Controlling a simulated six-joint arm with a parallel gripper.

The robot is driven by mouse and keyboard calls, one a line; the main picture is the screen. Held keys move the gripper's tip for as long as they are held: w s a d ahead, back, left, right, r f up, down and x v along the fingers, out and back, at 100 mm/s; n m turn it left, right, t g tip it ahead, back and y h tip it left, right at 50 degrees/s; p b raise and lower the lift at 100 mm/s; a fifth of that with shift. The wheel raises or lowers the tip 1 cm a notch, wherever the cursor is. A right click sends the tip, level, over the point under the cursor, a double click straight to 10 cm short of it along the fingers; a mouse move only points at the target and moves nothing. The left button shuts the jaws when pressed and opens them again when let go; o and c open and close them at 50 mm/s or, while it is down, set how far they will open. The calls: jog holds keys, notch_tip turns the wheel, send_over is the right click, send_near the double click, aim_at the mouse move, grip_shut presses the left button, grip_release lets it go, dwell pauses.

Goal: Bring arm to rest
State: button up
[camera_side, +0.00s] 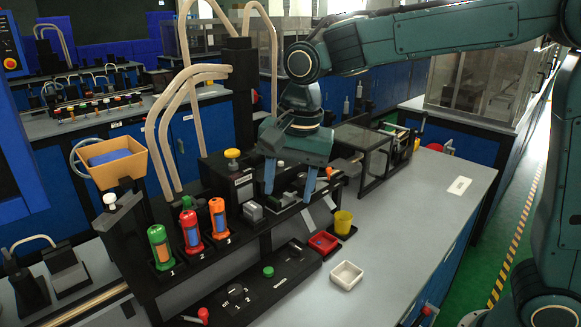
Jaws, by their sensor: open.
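My gripper (290,180) hangs down from my teal arm above the black machine in the middle of the view. Its two blue fingers are apart, and I see nothing held between them. Behind and below the fingers is the machine's dark top with small metal parts; whether the fingertips touch anything there cannot be told.
Green, red and orange canisters (191,231) stand at the machine's left. A red tray (323,243), a white tray (346,275) and a yellow cup (343,222) sit on the grey table (420,220). A clear-sided box (361,152) stands right of my gripper. The table's right part is mostly clear.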

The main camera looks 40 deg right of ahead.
jog(key=s+d+n+t, duration=0.2)
jog(key=s+d+n, duration=0.3)
jog(key=s, duration=0.5)
jog(key=s+d+n+t, duration=0.2)
jog(key=s+d+n, duration=0.4)
jog(key=s, duration=0.5)
jog(key=shift+d+h, duration=0.3)
jog(key=shift+d, duration=0.65)
jog(key=shift+r, duration=0.1)
